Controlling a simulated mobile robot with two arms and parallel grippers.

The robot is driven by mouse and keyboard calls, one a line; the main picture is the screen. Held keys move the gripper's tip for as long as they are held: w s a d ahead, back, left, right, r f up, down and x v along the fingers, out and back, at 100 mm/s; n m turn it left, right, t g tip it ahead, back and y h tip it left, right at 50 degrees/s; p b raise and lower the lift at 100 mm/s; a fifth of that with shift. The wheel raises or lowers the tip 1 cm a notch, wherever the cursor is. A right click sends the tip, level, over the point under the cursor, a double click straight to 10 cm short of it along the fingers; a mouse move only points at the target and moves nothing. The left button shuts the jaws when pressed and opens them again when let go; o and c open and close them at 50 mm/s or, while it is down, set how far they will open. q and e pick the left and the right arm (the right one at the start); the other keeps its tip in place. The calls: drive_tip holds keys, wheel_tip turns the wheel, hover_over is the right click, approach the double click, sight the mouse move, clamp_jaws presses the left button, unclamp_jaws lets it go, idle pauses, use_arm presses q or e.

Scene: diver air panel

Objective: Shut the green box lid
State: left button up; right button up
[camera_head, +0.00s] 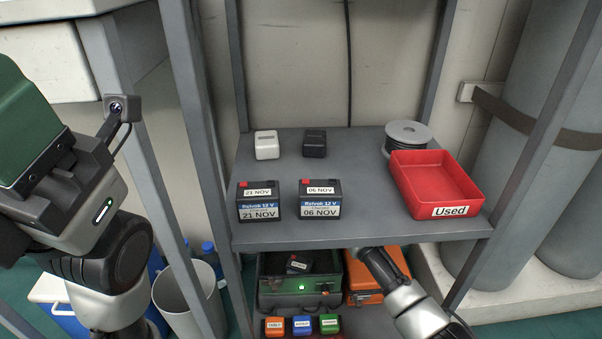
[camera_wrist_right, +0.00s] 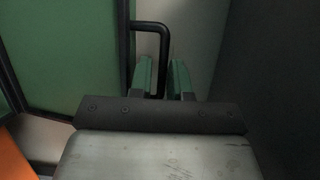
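The green box (camera_head: 290,300) stands open on the lower shelf, with a dark battery (camera_head: 298,264) inside. Its raised lid is mostly hidden under the upper shelf in the head view. A green panel, apparently this lid (camera_wrist_right: 70,50), fills the left of the right wrist view, with a black handle (camera_wrist_right: 150,26) beside it. My right gripper (camera_wrist_right: 162,80) has its two green fingers apart; one leg of the handle shows between them, and contact cannot be told. In the head view the right gripper is hidden under the upper shelf. My left gripper (camera_head: 28,125) is raised at the left edge, partly out of frame.
An orange box (camera_head: 366,296) stands right of the green one, by my right arm. Small coloured blocks (camera_head: 302,325) sit in front. The upper shelf (camera_head: 370,215) holds two batteries, a red tray (camera_head: 430,200) and a spool (camera_head: 408,133). A bin (camera_head: 190,300) stands left.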

drive_tip(key=shift+w+a, duration=0.15)
drive_tip(key=shift+w, duration=0.3)
clamp_jaws()
drive_tip(key=shift+s, duration=0.15)
